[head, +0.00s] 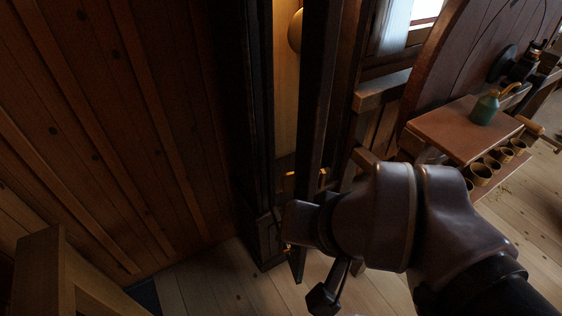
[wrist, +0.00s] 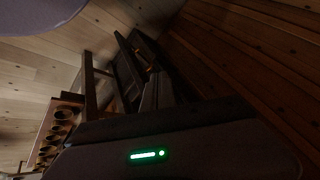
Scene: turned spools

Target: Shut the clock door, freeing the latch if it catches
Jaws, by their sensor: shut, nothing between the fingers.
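The tall dark clock case (head: 257,130) stands against the plank wall, with its pale interior showing. A round brass-coloured pendulum bob (head: 296,30) hangs inside. The clock door (head: 316,95) stands open, seen nearly edge-on, to the right of the opening. A small brass-coloured piece (head: 290,182) shows near the case's lower part; I cannot tell if it is the latch. My gripper (head: 290,222) is at the door's lower part, shut and empty. Its fingertips are dark and hard to make out, and I cannot tell whether they touch the door. The case shows dimly in the wrist view (wrist: 150,60).
A wooden post (head: 45,270) is at the lower left. The plank floor (head: 205,283) between is clear.

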